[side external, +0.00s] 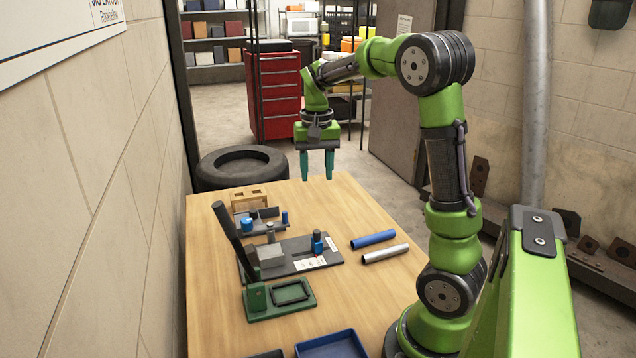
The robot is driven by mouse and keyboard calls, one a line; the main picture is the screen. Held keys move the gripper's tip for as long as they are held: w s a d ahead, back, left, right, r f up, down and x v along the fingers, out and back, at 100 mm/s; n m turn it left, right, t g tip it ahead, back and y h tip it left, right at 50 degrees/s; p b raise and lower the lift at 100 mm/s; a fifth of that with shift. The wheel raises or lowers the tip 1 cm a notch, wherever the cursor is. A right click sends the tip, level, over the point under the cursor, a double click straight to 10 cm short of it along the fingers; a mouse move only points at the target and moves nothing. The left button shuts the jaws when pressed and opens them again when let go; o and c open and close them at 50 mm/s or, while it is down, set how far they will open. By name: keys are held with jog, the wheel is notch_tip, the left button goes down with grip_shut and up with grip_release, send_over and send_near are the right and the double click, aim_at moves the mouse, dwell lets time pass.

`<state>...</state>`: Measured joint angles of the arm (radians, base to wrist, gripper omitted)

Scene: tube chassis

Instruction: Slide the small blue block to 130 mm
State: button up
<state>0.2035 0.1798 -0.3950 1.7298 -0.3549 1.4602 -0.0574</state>
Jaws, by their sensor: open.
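A small blue block (318,242) sits on the right part of a dark grey fixture plate (295,257) on the table. A white printed label (310,263) lies on the plate's front edge, below the block; its marks are too small to read. A light grey block (270,256) stands on the plate's left part. My gripper (317,170) points down above the far part of the table, beyond the fixture and well clear of the blue block. Its two teal fingers are apart with nothing between them.
A blue tube (373,239) and a silver tube (385,254) lie right of the fixture. A green-based tool (279,299) with a tall dark lever (228,229) stands at front left. Behind are a smaller grey fixture (262,222) and a wooden holder (249,199). A blue tray (331,346) is in front.

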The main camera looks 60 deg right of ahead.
aim_at(317, 231)
jog(key=f, duration=1.6)
jog(key=shift+s+a+f, duration=0.1)
jog(key=shift+a+f, duration=0.1)
grip_shut()
